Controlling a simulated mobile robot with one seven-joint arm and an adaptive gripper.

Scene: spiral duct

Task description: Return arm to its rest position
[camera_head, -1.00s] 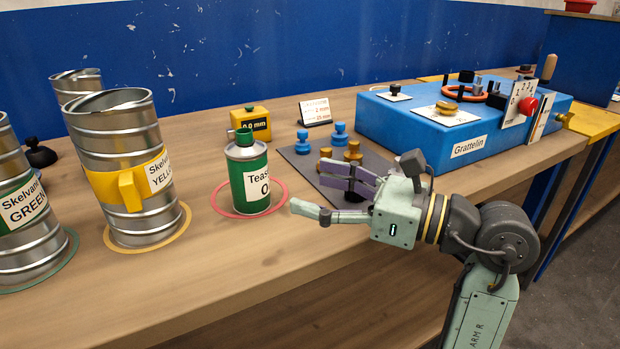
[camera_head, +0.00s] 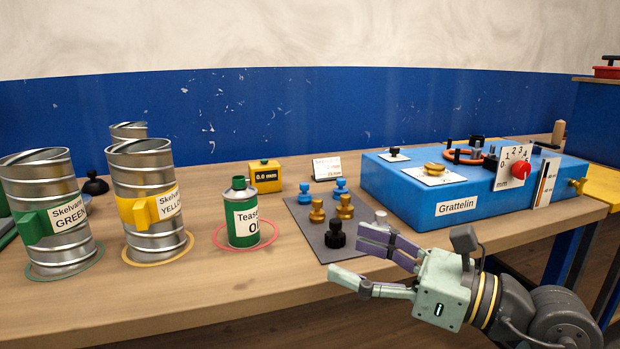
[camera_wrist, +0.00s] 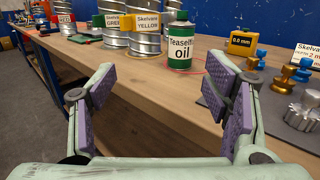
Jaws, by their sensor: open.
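My gripper (camera_head: 362,268) is open and empty, in front of the bench's front edge at the lower right of the head view. Its purple-padded fingers point left, and nothing is between them. In the wrist view, my gripper (camera_wrist: 165,110) shows both fingers spread wide, with the bench edge and a green and white oil can (camera_wrist: 180,42) beyond them. In the head view the oil can (camera_head: 242,215) stands upright inside a red ring, left of my gripper and apart from it.
A blue Grattelin machine (camera_head: 465,190) stands at the right. A grey mat (camera_head: 305,228) holds several blue, brass and black knobs close behind my fingers. Two labelled metal ducts, green (camera_head: 50,210) and yellow (camera_head: 148,195), stand at the left. A yellow gauge (camera_head: 265,177) stands behind the can.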

